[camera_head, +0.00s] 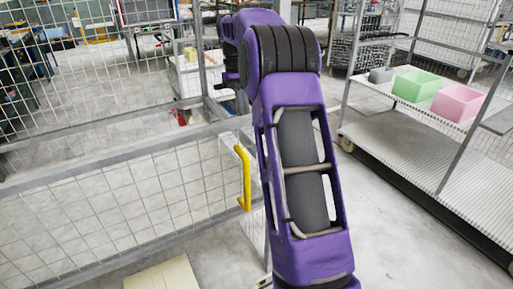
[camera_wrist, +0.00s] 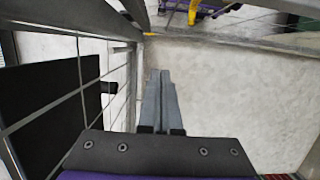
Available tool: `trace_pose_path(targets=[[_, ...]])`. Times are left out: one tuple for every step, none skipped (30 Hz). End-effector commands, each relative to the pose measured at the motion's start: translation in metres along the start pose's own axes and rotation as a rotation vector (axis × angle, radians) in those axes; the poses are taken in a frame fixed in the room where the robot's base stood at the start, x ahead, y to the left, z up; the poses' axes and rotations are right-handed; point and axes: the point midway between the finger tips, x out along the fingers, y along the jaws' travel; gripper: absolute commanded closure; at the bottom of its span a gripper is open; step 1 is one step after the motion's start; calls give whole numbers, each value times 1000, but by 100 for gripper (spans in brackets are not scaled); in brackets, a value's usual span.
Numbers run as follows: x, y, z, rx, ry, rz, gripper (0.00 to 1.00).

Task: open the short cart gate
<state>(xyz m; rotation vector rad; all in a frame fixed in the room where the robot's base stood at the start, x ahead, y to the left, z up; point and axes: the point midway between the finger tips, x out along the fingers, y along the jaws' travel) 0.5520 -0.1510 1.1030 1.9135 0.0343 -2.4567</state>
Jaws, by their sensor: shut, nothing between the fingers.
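A low wire-mesh panel with a grey frame (camera_head: 120,159), which looks like the short cart gate, spans the left of the head view. A yellow handle (camera_head: 244,178) stands upright at its right end. In the wrist view a yellow piece (camera_wrist: 193,11) shows at the top edge, beyond the fingertips. My gripper (camera_wrist: 160,74) is shut and empty, with its two fingers side by side over pale floor. It is apart from the yellow piece. In the head view my purple arm covers the area right of the handle, and my gripper does not show there.
A mesh frame (camera_wrist: 81,75) stands close on the left of my fingers in the wrist view. The floor (camera_wrist: 235,95) on their right is clear. A wire shelf cart (camera_head: 385,112) with a green bin (camera_head: 416,86) and a pink bin (camera_head: 458,102) stands at right.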

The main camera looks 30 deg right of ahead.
Motion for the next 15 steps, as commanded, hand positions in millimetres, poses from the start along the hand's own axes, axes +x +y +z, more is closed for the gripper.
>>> trace_pose_path(targets=[[12, 0, 0, 1, -2, -1, 100], [19, 0, 0, 1, -2, -1, 100], [28, 0, 0, 1, -3, -1, 100], [35, 0, 0, 1, -3, -1, 100], [41, 0, 0, 1, -3, -1, 100], [50, 0, 0, 1, -2, -1, 100], [56, 0, 0, 1, -3, -1, 100], [63, 0, 0, 0, -2, -1, 100], [71, 0, 0, 0, -1, -1, 100], [78, 0, 0, 0, -2, -1, 100], [84, 0, 0, 0, 0, -1, 100], [82, 0, 6, 1, 3, 0, 100], [83, 0, 11, 2, 2, 0, 100], [83, 0, 14, 2, 4, 0, 100], [85, 0, 19, 2, 3, 0, 100]])
